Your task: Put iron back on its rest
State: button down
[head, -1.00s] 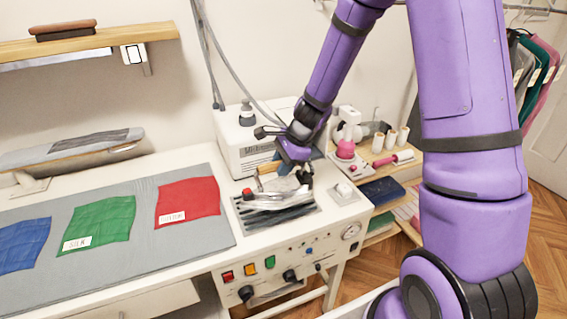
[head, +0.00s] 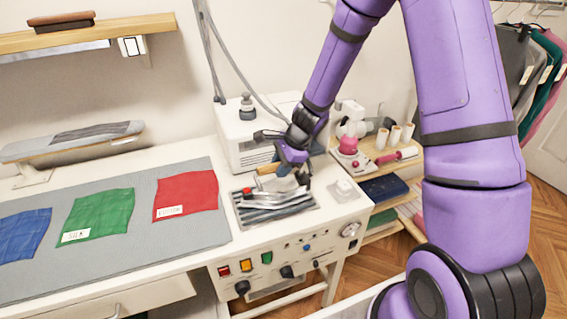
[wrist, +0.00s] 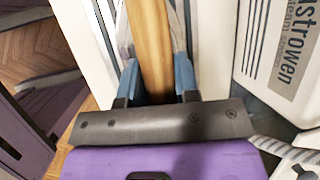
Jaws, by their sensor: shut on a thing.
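The iron (head: 266,200) has a silvery body and a wooden handle, which shows large in the wrist view (wrist: 150,45). It is over the dark ribbed rest (head: 297,212) at the right end of the white table. Whether its sole touches the rest all along cannot be told. My gripper (head: 284,175) is shut on the wooden handle. In the wrist view the blue fingers (wrist: 160,75) stand on either side of the handle. My gripper hides part of the iron's far side.
The white steam station (head: 245,140) stands close behind the rest. A grey mat (head: 207,235) with blue, green and red cloths lies to the left. A small white block (head: 343,191) is right of the rest. Spools and other sewing things (head: 385,145) fill the shelf beyond.

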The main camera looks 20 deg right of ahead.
dwell(0.4)
jog(key=c, duration=0.8)
grip_release()
jog(key=shift+f, duration=0.1)
jog(key=shift+c, duration=0.2)
jog(key=v, duration=1.2)
jog(key=s+r+n+t+h, duration=0.2)
jog(key=s+r+n+h, duration=0.1)
jog(key=s+r+n, duration=1.2)
jog(key=s+d+r+n, duration=0.1)
jog(key=s+r, duration=0.2)
jog(key=s, duration=0.3)
jog(key=s+d+r+n+t+h, duration=0.1)
jog(key=s+r, duration=0.2)
jog(key=s, duration=0.3)
jog(key=shift+n+h, duration=0.3)
